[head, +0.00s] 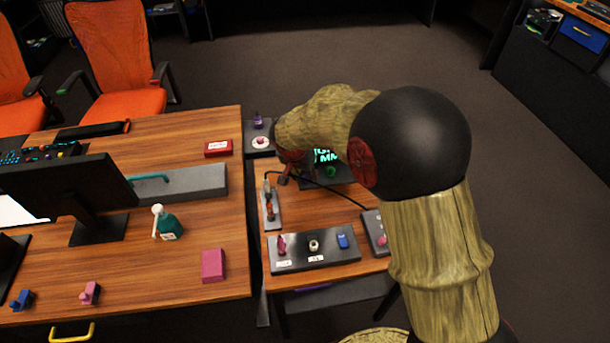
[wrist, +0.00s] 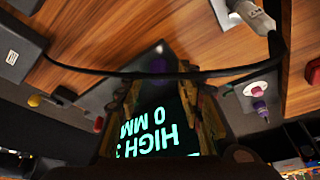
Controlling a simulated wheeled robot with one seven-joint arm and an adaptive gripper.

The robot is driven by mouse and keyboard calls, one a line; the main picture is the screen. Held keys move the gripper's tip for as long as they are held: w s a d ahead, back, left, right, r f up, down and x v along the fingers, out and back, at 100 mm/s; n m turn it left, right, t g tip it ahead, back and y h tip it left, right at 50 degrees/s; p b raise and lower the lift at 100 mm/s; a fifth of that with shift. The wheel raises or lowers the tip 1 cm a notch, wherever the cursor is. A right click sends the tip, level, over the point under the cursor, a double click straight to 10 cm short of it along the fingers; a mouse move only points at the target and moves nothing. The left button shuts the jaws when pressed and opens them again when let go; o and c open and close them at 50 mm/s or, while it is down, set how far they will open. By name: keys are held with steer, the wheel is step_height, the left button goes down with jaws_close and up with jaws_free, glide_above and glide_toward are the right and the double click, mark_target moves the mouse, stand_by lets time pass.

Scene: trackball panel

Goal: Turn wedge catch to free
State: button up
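No label readable here tells me which part is the wedge catch. A pink, wedge-like knob (head: 281,245) stands at the left of the dark front panel (head: 316,262), above a small white label. A cream ring-like knob (head: 314,245) and a blue block-like knob (head: 343,241) stand beside it. My gripper (head: 291,163) is behind this panel, near the lit screen (head: 325,156), and my forearm hides part of that area. In the wrist view my gripper (wrist: 162,95) has its fingers apart, with the screen (wrist: 160,138) showing between them. A small purple thing (wrist: 159,64) shows beyond the fingertips.
A black cable (wrist: 150,74) crosses in front of the fingertips. A small panel (head: 271,212) with upright levers stands left of the screen. A purple knob (head: 258,121) and white disc (head: 261,142) are farther back.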

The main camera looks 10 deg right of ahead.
steer(key=shift+c, duration=0.4)
jaws_close()
